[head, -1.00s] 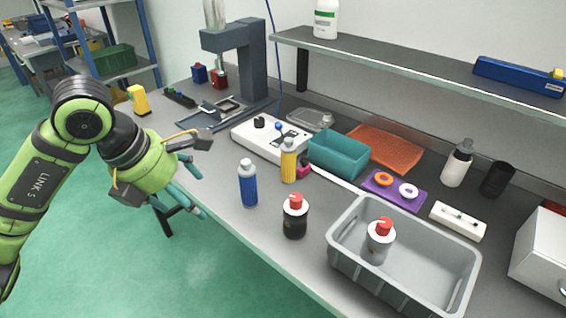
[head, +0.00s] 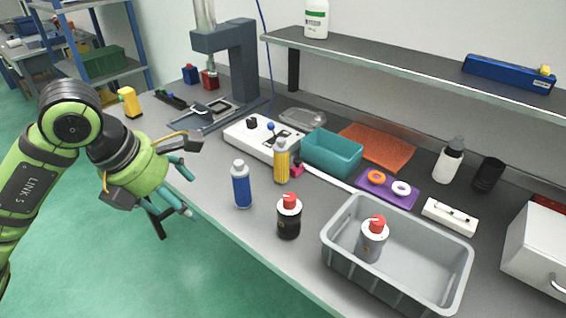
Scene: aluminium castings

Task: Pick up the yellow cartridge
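The yellow cartridge (head: 282,162) is a ribbed yellow cylinder with a grey cap. It stands upright on the grey bench, beside the white control box and left of the teal bin. My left gripper (head: 187,190) is at the bench's front edge, left of the cartridge and clearly apart from it. Its teal fingers are spread, with nothing visible between them. A blue bottle (head: 241,185) with a grey cap stands between the gripper and the cartridge, slightly nearer the front edge. My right gripper is not in view.
A black bottle with red cap (head: 289,217) stands right of the blue one. A grey tote (head: 445,265) holds a similar grey bottle (head: 371,240). The white control box (head: 262,140) and teal bin (head: 333,153) lie close behind the cartridge. Bare bench lies left of the blue bottle.

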